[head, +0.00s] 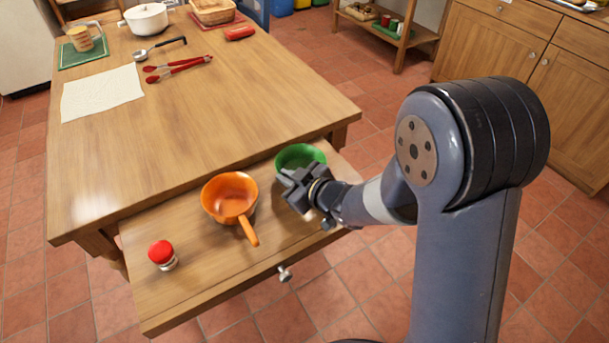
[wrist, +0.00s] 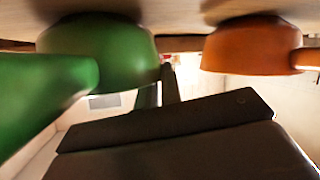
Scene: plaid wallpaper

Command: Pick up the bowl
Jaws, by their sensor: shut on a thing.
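A green bowl (head: 301,156) with a side handle is at the back right of the pulled-out wooden drawer top (head: 203,282). My gripper (head: 289,184) is at the bowl's near left rim and is shut on it. Part of the bowl is hidden behind the gripper in the head view. In the wrist view, which looks upside down, the green bowl (wrist: 105,55) is at upper left with its handle towards the left edge. The bowl's base looks on or very close to the wood.
An orange bowl with a handle (head: 229,196) stands left of my gripper, close by. A red-capped jar (head: 162,254) is farther left. The table (head: 190,125) behind holds red tongs (head: 178,68), a ladle (head: 158,47), a cloth (head: 102,93) and a white pot (head: 147,19).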

